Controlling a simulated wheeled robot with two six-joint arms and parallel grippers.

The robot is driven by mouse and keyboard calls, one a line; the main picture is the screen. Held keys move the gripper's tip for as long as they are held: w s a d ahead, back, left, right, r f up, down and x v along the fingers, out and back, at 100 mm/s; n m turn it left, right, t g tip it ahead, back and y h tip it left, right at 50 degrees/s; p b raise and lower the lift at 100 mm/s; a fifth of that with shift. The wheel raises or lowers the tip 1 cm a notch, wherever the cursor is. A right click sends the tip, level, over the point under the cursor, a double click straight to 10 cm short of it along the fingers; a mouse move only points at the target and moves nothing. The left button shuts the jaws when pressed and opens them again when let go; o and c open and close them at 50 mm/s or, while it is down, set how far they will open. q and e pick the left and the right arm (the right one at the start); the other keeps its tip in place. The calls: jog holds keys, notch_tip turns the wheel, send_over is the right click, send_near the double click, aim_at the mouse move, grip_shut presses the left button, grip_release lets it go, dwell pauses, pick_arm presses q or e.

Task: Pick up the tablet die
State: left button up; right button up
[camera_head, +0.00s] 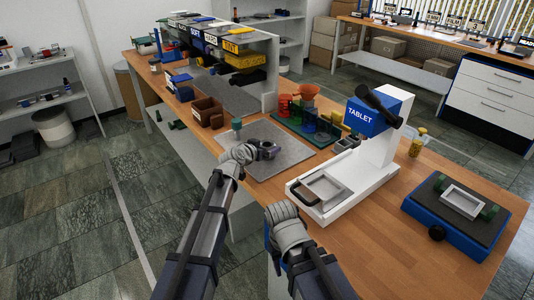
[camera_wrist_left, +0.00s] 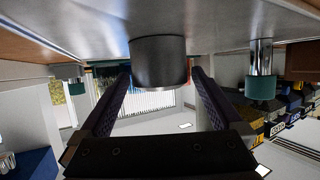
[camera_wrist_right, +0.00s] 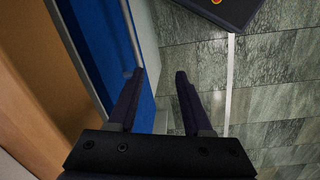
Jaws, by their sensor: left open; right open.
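A short dark metal cylinder, apparently the tablet die (camera_wrist_left: 158,62), stands on the grey mat (camera_head: 292,143). The left wrist view shows it upside down, between the tips of my open left gripper (camera_wrist_left: 158,76). I cannot tell whether either finger touches it. In the head view my left gripper (camera_head: 264,150) is low over the mat and largely covers the cylinder. A silver piece with a green end (camera_wrist_left: 262,72) stands beside it; it also shows in the head view (camera_head: 237,126). My right gripper (camera_wrist_right: 160,75) is open and empty by the bench's front side, above the floor.
A white press with a blue TABLET head (camera_head: 372,118) stands right of the mat. A blue-based device (camera_head: 465,225) sits at the bench's right end. A brown box (camera_head: 207,112) is to the left.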

pick_arm(q)
jog(key=shift+x, duration=0.9)
jog(key=shift+s, duration=0.1)
grip_shut()
